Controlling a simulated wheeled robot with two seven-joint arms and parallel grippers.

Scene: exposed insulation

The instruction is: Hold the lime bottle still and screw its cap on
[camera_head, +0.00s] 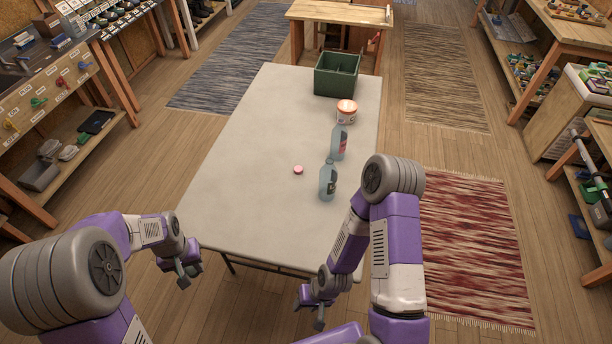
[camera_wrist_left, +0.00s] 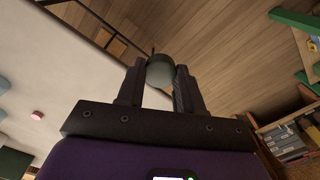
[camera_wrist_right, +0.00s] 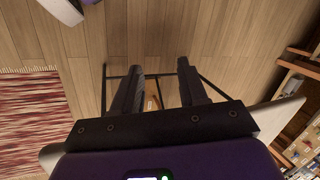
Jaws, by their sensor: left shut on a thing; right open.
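A clear bluish bottle (camera_head: 328,182) with a dark label stands upright near the table's right side. A second clear bottle (camera_head: 339,145) with a red label stands behind it. I cannot read which is lime. A small pink cap (camera_head: 298,169) lies on the table left of the bottles; it also shows in the left wrist view (camera_wrist_left: 37,115). My left gripper (camera_head: 185,272) is shut on a grey-green rounded piece (camera_wrist_left: 160,70), perhaps a cap, off the table's near left corner. My right gripper (camera_head: 309,309) is open and empty below the table's near edge, away from the bottles.
The table's left and middle are bare. A wooden bench (camera_head: 340,12) stands behind; shelves line both sides.

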